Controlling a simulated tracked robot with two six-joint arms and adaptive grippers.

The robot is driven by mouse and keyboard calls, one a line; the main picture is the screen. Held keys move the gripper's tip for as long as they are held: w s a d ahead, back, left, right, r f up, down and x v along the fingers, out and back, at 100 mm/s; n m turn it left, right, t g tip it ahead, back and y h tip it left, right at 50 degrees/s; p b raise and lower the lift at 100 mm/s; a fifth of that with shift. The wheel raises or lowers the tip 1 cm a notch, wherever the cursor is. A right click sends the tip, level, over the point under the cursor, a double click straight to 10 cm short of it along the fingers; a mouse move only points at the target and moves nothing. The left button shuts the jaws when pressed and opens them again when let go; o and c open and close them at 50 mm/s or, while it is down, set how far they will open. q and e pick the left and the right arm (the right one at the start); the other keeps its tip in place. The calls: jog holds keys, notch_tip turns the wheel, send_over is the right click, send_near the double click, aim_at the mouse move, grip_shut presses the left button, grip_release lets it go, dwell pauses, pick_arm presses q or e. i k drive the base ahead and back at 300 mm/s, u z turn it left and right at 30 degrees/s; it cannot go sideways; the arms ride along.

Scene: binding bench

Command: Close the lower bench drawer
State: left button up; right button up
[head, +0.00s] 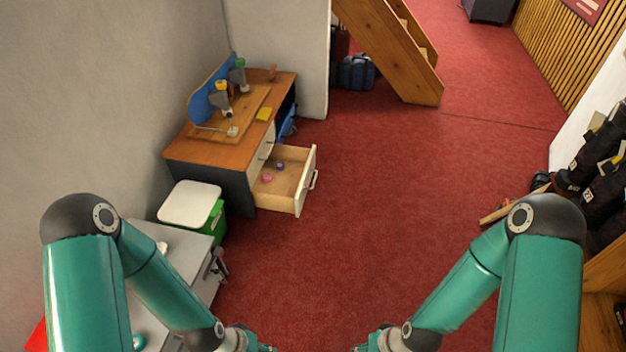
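The bench (215,150) stands against the left wall, with an orange-brown wooden top and a dark side panel. Its lower drawer (298,196) is pulled well out to the right, with a pale front and a handle on it. A pink item (267,177) and a small purple item (280,165) lie inside it. A white drawer front above it looks closed. My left gripper (268,348) and my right gripper (358,348) show only in part at the bottom edge, far from the drawer. Their fingertips are cut off.
A green bin with a white lid (190,204) stands in front of the bench. A grey cabinet (180,250) is near my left arm. Boots on a rack (600,180) line the right side. Wooden stairs (395,50) stand behind. The red floor (400,190) between is clear.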

aim_at(287, 190)
jog(key=z, duration=0.4)
jog(key=i, duration=1.55)
jog(key=u, duration=0.65)
jog(key=i, duration=0.45)
jog(key=u, duration=0.35)
jog(key=k, duration=0.9)
jog(key=u, duration=0.2)
jog(key=i, duration=0.9)
jog(key=z, duration=0.1)
